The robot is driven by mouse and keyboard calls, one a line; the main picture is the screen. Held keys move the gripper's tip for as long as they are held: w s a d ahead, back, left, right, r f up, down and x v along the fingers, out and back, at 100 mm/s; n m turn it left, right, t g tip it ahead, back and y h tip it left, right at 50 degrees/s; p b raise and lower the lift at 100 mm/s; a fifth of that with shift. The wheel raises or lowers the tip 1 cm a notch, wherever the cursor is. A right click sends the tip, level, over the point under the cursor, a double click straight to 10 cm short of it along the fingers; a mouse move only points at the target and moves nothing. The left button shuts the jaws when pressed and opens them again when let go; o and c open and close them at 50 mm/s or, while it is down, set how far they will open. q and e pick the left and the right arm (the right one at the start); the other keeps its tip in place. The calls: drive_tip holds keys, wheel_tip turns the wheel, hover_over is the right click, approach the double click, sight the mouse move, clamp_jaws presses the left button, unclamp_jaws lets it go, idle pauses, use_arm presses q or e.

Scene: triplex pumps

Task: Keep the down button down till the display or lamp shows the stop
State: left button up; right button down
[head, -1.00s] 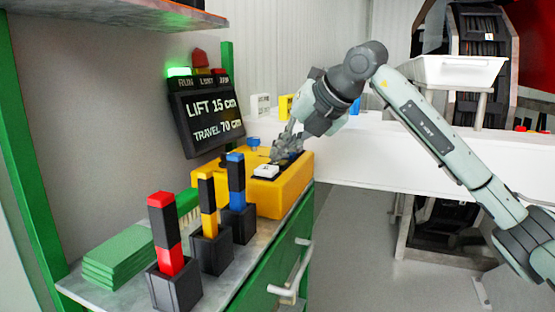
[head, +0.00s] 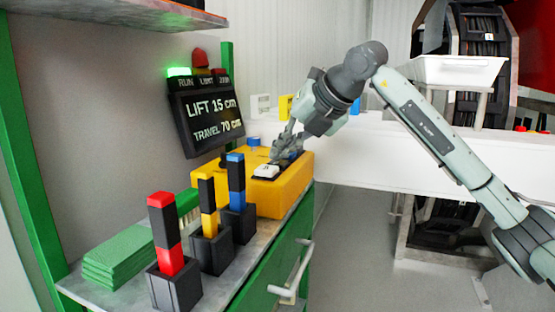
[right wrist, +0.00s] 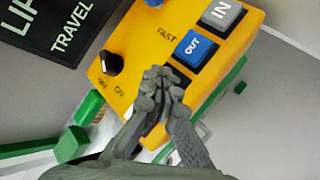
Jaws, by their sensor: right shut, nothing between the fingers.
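A yellow control box (head: 292,186) stands on the bench, with a white button (head: 266,171) at its near end. My right gripper (head: 277,158) is shut and empty, fingertips down at the box's button row. In the right wrist view the gripper (right wrist: 163,80) covers a dark button spot beside the blue OUT button (right wrist: 194,48); the down button's label is hidden, and I cannot tell whether it is pressed. The display (head: 207,118) reads LIFT 15 cm, TRAVEL 70 cm. The green RUN lamp (head: 179,71) is lit; the LIMIT lamp looks unlit. My left gripper is out of view.
The box also has a grey IN button (right wrist: 221,13) and a black knob (right wrist: 111,63). Red, yellow and blue banded blocks stand in black holders (head: 174,288) in front. Green pads (head: 118,258) lie at left. A white beam (head: 400,150) runs behind my right arm.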

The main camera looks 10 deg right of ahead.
sight(281, 163)
drive_tip(key=shift+r, duration=0.1)
drive_tip(key=shift+r+p, duration=0.7)
drive_tip(key=shift+r, duration=0.15)
drive_tip(key=shift+r+p, duration=1.85)
drive_tip(key=shift+r, duration=0.7)
drive_tip(key=shift+f, duration=0.1)
